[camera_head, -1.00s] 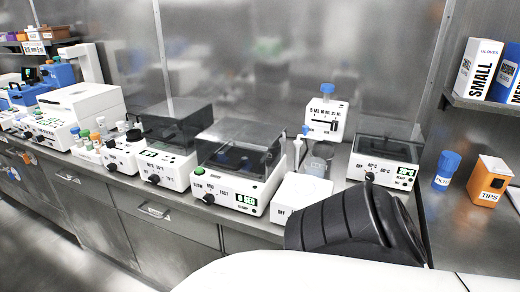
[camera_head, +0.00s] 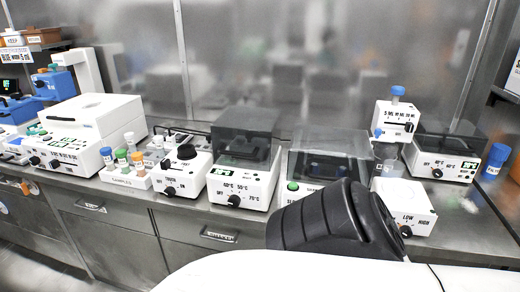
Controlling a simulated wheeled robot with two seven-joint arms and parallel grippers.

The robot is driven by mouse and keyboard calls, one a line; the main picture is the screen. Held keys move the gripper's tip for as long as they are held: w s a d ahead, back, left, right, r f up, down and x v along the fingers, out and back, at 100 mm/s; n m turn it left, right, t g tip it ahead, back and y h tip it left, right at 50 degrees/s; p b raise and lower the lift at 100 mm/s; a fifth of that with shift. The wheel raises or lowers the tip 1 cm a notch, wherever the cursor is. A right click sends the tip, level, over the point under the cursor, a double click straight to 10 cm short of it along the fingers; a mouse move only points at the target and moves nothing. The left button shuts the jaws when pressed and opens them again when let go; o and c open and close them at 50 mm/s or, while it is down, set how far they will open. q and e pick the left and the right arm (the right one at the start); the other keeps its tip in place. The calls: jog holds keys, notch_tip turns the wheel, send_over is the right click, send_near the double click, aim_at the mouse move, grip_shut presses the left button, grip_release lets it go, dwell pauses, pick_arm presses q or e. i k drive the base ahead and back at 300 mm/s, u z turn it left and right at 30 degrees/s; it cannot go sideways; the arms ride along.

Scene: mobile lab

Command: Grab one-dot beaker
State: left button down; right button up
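A clear glass beaker (camera_head: 389,168) shows faintly at the right, behind or at the back of a white device marked LOW and HIGH (camera_head: 404,205). I cannot make out any dot marks on it. A black, rounded part of my own arm stands in front of the counter, just left of that device. Neither of my grippers shows in this view.
The steel counter holds a row of machines: a large white box (camera_head: 92,122), a rack of capped tubes (camera_head: 125,177), and dark-lidded units (camera_head: 243,160). A blue-capped dispenser (camera_head: 396,115) stands behind the LOW/HIGH device. A blue container (camera_head: 495,160) is far right.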

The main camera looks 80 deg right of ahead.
aim_at(391, 176)
jog(key=z, duration=2.2)
